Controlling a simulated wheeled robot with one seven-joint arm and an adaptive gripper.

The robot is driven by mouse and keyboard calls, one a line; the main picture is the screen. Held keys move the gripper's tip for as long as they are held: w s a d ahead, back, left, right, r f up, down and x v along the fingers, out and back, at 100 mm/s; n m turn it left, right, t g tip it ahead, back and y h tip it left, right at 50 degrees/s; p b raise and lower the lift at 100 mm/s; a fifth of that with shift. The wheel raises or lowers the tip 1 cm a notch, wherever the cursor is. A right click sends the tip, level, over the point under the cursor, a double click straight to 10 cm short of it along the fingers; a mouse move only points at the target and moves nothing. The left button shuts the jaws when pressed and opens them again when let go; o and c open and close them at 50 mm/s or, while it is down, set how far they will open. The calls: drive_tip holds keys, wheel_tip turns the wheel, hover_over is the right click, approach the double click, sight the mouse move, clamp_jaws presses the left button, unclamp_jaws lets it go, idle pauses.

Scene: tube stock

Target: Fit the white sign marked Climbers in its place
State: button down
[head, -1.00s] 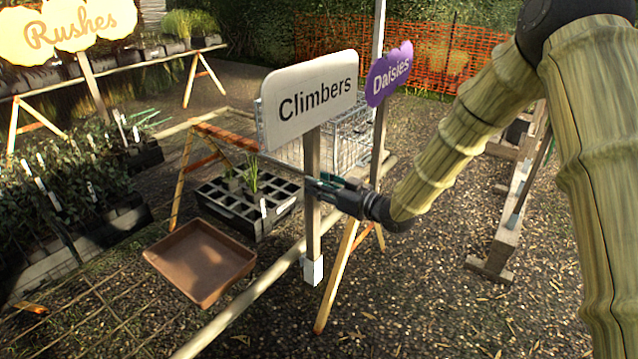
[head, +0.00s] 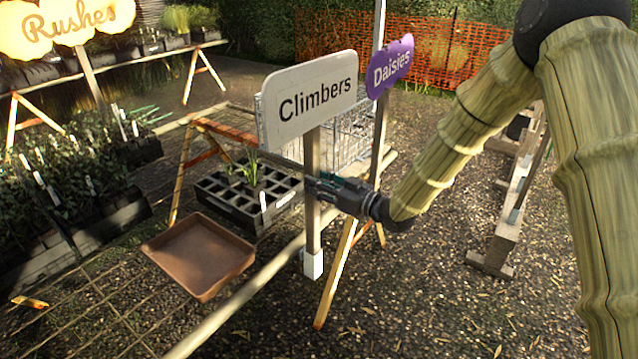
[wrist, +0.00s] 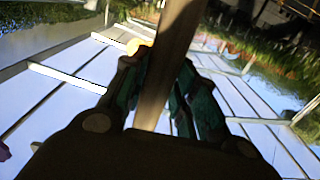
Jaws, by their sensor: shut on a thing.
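The white sign marked Climbers (head: 312,98) stands on a wooden post (head: 313,215) with a white foot (head: 313,264) at its lower end. My gripper (head: 318,186) is shut on the post, below the board, in the middle of the head view. The wrist view also shows the post (wrist: 165,60) between the two fingers (wrist: 158,95). The sign is close to upright, its board tilted slightly. In the head view the white foot shows against the gravel, and I cannot tell whether it touches anything. No socket for the sign can be made out clearly.
A purple Daisies sign (head: 390,66) stands just behind on the right. A brown tray (head: 200,255) and a black cell tray (head: 245,205) lie left of the post. A wire basket (head: 350,135) is behind. A wooden rail (head: 250,295) runs close by. A yellow Rushes sign (head: 68,28) is far left.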

drive_tip(key=shift+f, duration=0.1)
drive_tip(key=shift+f+b, duration=0.35)
drive_tip(key=shift+f, duration=0.05)
drive_tip(key=c, duration=1.1)
unclamp_jaws()
drive_tip(key=shift+o, duration=0.2)
drive_tip(key=shift+f, duration=0.1)
drive_tip(key=shift+s, duration=0.1)
drive_tip(key=v, duration=1.2)
